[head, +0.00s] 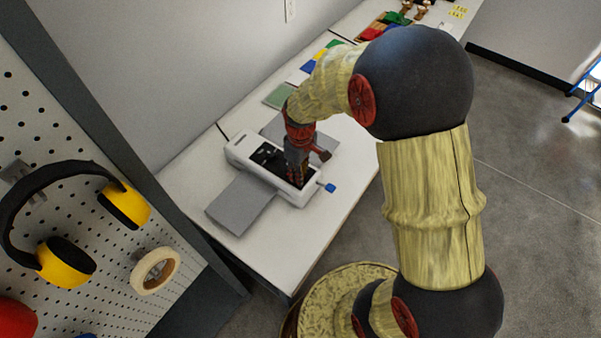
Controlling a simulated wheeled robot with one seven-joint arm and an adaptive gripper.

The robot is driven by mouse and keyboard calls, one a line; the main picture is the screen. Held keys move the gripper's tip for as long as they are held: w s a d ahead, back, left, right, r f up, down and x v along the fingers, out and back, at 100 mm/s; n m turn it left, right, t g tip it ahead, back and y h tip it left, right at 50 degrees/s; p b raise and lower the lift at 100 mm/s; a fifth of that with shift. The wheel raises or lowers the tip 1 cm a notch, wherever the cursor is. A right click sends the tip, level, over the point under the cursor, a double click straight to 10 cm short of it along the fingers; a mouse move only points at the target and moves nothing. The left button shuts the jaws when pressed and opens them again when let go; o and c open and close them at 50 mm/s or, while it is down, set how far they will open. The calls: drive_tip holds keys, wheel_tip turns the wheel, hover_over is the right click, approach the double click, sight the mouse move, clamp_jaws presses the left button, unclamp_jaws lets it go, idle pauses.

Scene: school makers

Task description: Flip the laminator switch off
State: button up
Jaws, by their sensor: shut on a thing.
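The laminator (240,147) is a white machine with a dark top panel. It sits on the white table, with a flat grey tray (240,203) on its near side and another grey sheet on its far side. A small blue knob (329,187) sticks out from its right end. My gripper (296,179) points down onto the right part of the dark panel, with its fingers shut on a small part there. The fingers hide that part, and I cannot make out the switch or its position.
The white table (290,240) is bare in front of the laminator. Coloured sheets (318,60) lie behind it. A pegboard (120,235) with yellow earmuffs (65,262) and a tape roll (155,270) stands at left. Open floor (535,170) lies at right.

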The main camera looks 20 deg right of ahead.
clamp_jaws()
drive_tip(key=shift+w+a+r+g+h+p, duration=0.15)
drive_tip(key=shift+r+g+h+p, duration=0.25)
drive_tip(key=shift+p, duration=0.85)
drive_tip(key=shift+w+a+f+g+h+p, duration=0.15)
drive_tip(key=shift+g+h+p, duration=0.25)
drive_tip(key=shift+g+p, duration=0.5)
drive_tip(key=o, duration=0.6)
unclamp_jaws()
drive_tip(key=shift+o, duration=0.6)
drive_tip(key=v, duration=1.2)
